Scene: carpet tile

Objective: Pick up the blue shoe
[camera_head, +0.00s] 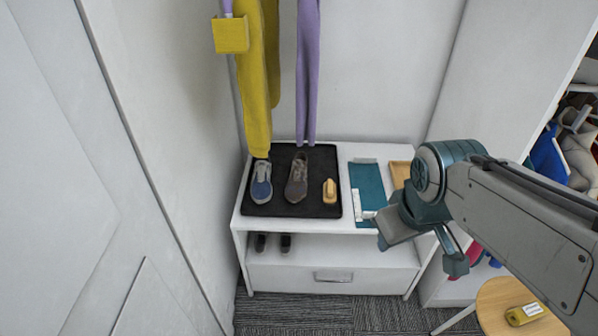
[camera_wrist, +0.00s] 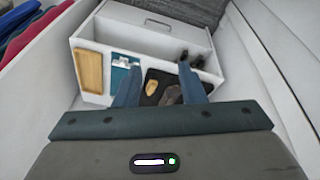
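The blue shoe (camera_head: 261,182) stands on the left part of a black mat (camera_head: 300,209) on top of a white shoe cabinet (camera_head: 380,152). A brown shoe (camera_head: 297,179) is just right of it. My gripper (camera_head: 425,250) is in front of the cabinet's right side, well right of the blue shoe and apart from it. In the wrist view my gripper (camera_wrist: 160,92) has its two fingers spread with nothing held between them. The brown shoe (camera_wrist: 170,96) shows between the fingers there. I cannot make out the blue shoe in that view; the right finger seems to cover it.
A wooden brush (camera_head: 329,190) lies on the mat's right. Yellow trousers (camera_head: 257,90) hang close above the blue shoe. Dark shoes (camera_head: 273,243) are on the shelf below. A round table (camera_head: 500,305) stands at lower right.

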